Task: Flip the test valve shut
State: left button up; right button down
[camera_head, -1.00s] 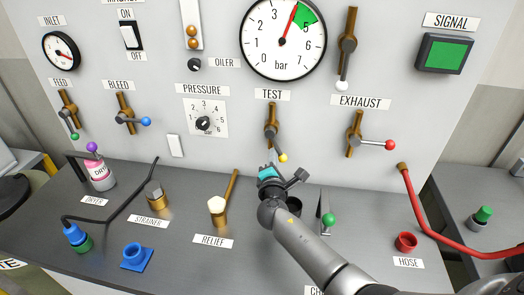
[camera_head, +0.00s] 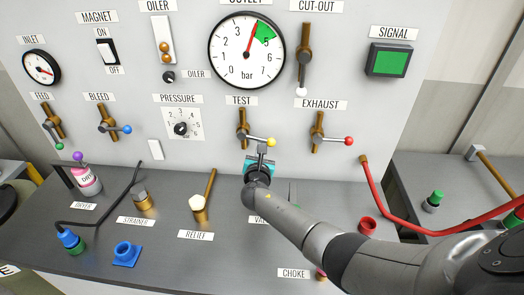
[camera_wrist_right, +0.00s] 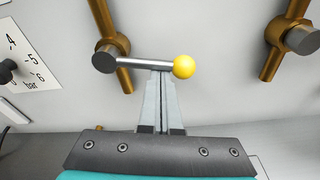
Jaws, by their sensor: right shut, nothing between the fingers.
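The test valve (camera_head: 242,131) is a brass pipe with a grey lever under the TEST label on the panel. Its lever ends in a yellow ball (camera_head: 271,142) and points right, tipped slightly down. In the right wrist view the lever (camera_wrist_right: 140,63) lies nearly level, with the yellow ball (camera_wrist_right: 184,67) at its right end. My right gripper (camera_head: 262,149) is just below the lever. Its fingers (camera_wrist_right: 158,80) are shut with nothing between them, and their tips sit at the lever's underside near the ball; exact contact is hard to tell. My left gripper is not in view.
The exhaust valve (camera_head: 317,131) with a red ball (camera_head: 349,141) is close on the right. The pressure knob (camera_head: 181,128) is left. The relief lever (camera_head: 205,195) stands on the bench left of my arm. A red hose (camera_head: 372,190) curves at the right.

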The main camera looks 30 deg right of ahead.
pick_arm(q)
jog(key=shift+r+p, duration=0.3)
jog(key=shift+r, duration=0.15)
pick_arm(e)
jog(key=shift+d+r, duration=0.15)
jog(key=shift+r, duration=0.35)
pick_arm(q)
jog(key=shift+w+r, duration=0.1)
pick_arm(e)
jog(key=shift+r, duration=0.1)
